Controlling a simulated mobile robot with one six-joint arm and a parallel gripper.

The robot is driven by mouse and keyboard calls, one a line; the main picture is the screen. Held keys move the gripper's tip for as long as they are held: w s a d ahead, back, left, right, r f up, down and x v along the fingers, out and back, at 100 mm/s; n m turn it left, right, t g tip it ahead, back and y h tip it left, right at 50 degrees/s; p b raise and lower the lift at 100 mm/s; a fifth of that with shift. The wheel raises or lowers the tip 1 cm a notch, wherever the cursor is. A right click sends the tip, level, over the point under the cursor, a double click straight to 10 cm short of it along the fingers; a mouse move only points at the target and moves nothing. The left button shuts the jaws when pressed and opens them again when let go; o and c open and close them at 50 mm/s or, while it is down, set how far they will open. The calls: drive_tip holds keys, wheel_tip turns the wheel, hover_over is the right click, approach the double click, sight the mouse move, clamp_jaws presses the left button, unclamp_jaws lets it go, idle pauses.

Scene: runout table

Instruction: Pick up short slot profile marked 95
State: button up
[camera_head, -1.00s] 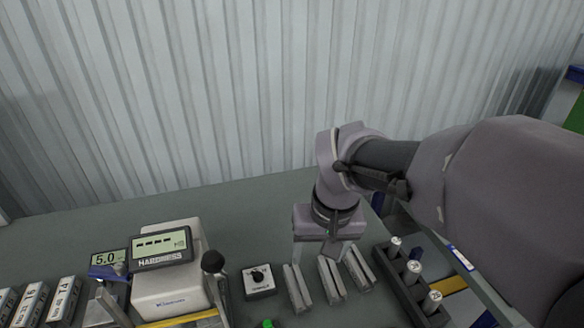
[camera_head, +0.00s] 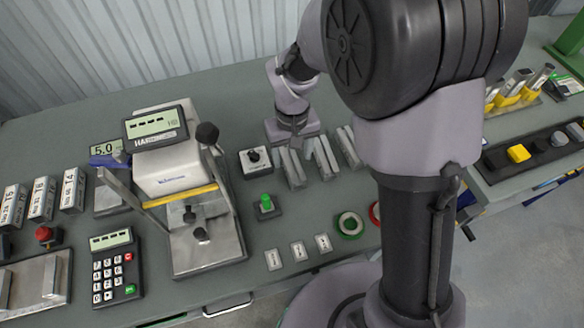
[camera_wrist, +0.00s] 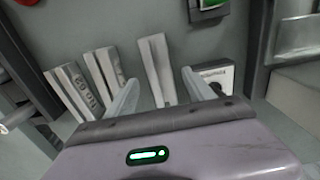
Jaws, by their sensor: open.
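Three short grey slot profiles lie side by side on the table: a left one (camera_head: 292,169), a middle one (camera_head: 325,159) and a right one (camera_head: 350,148). In the wrist view their order is reversed: the first (camera_wrist: 155,68) is between my fingertips in the picture, the second (camera_wrist: 104,74) is left of them, and the third (camera_wrist: 73,92) is farthest left. The third bears dark marks that I cannot read surely; no 95 is clearly legible. My gripper (camera_wrist: 159,78) is open and empty, behind the profiles in the head view (camera_head: 299,143).
A black-knobbed box (camera_head: 256,160) stands just left of the profiles, with a hardness tester (camera_head: 170,168) farther left. A green button (camera_head: 266,204) and green ring (camera_head: 350,224) lie in front. A dark rack (camera_wrist: 28,75) stands beyond the third profile.

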sight(292, 165)
wheel_tip(292, 165, down, 4)
drive_tip(key=shift+r+b, duration=0.1)
drive_tip(key=shift+b, duration=0.55)
drive_tip(key=shift+r, duration=0.15)
clamp_jaws()
